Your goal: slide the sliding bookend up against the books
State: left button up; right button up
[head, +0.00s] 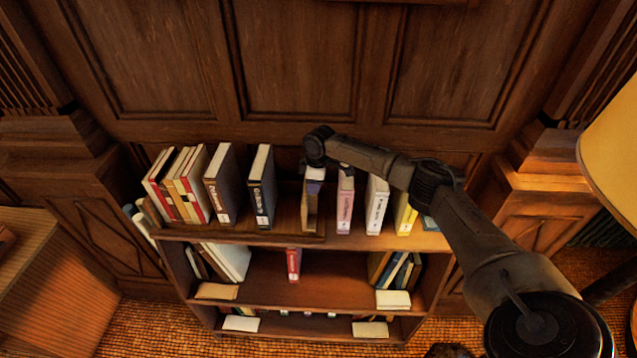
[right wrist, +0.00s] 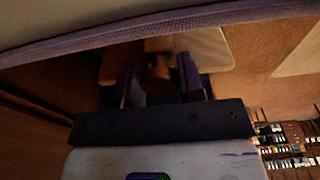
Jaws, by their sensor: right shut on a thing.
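The sliding bookend (head: 310,212), an upright wooden panel, stands at the right part of the low wooden rack on top of the bookcase. My right gripper (head: 314,182) reaches down over its top and is shut on it. In the right wrist view, the two dark fingers (right wrist: 160,80) flank a brown piece; its outline is dim. To the left are books: a dark book (head: 262,187) nearest, with a clear gap to the bookend, another dark book (head: 220,185), and a group of leaning red and cream books (head: 180,185). My left gripper is out of view.
A pink book (head: 345,203) stands close right of the bookend. A white book (head: 377,206) and a yellow book (head: 405,215) stand further right, partly under my right arm. Lower shelves (head: 265,275) hold more books. Wood panelling (head: 295,60) rises behind. A lampshade (head: 612,150) is at the far right.

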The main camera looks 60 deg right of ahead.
jog(key=shift+w+a, duration=0.35)
jog(key=shift+w, duration=0.2)
jog(key=shift+w+a, duration=0.3)
jog(key=shift+w, duration=0.25)
jog(key=shift+w+a, duration=0.35)
jog(key=shift+w, duration=0.3)
jog(key=shift+w+a+b, duration=0.4)
jog(key=shift+w+a, duration=0.1)
jog(key=shift+w, duration=0.35)
jog(key=shift+w+a+b, duration=0.4)
jog(key=shift+w+a, duration=0.05)
jog(key=shift+w, duration=0.45)
jog(key=shift+w+a+b, duration=0.4)
jog(key=shift+w+a, duration=0.1)
jog(key=shift+w, duration=0.35)
